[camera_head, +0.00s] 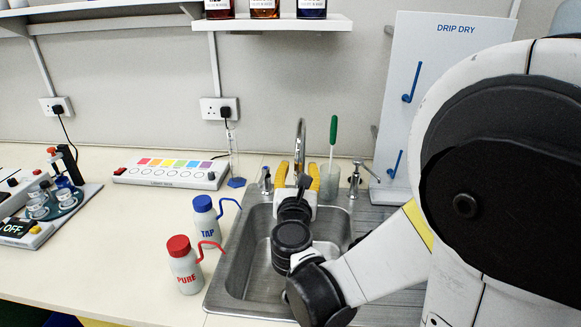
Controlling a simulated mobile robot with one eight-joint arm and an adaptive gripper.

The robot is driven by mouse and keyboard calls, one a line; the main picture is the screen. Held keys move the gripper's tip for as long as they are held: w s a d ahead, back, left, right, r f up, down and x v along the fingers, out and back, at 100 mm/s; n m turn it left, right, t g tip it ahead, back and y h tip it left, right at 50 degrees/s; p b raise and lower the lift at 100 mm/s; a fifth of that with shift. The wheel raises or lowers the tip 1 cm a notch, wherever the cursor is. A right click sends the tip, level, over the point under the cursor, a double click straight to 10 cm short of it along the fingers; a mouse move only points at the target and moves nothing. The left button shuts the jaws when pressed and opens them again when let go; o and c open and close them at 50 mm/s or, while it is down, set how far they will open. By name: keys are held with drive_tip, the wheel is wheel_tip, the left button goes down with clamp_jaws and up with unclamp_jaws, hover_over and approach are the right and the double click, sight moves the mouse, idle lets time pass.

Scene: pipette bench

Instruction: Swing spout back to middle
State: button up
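The metal spout (300,135) rises behind the sink as a narrow arch, seen nearly edge-on. Its lower part is hidden behind my gripper (298,170). My gripper reaches over the sink toward the back, with its two yellow fingers apart, one on each side of the spout as seen in the picture. I cannot tell whether either finger touches it. The sink (236,262) is a steel basin, partly covered by my arm.
Tap handles (265,180) and (355,178) flank the spout. A glass with a green-handled brush (333,130) stands behind right. TAP (207,222) and PURE (184,268) wash bottles stand left of the sink. A drip-dry board (440,50) rises at right. The left counter's front is clear.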

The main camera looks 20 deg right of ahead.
drive_tip(key=v, duration=1.2)
drive_tip(key=shift+w, duration=0.1)
drive_tip(key=s+d+f+m+g+y, duration=0.1)
drive_tip(key=s+f+m+g+y, duration=0.2)
drive_tip(key=m, duration=0.6)
drive_tip(key=s+d+f+m+g, duration=0.2)
drive_tip(key=f+m+g, duration=0.25)
drive_tip(key=m, duration=0.45)
drive_tip(key=s+a+m+g+y, duration=0.1)
drive_tip(key=s+a+m+y, duration=0.4)
drive_tip(key=m, duration=0.6)
drive_tip(key=a, duration=0.2)
drive_tip(key=shift+s+a+m+y, duration=0.3)
drive_tip(key=shift+s+m+y, duration=0.05)
drive_tip(key=shift+m+y, duration=0.05)
drive_tip(key=shift+r, duration=0.1)
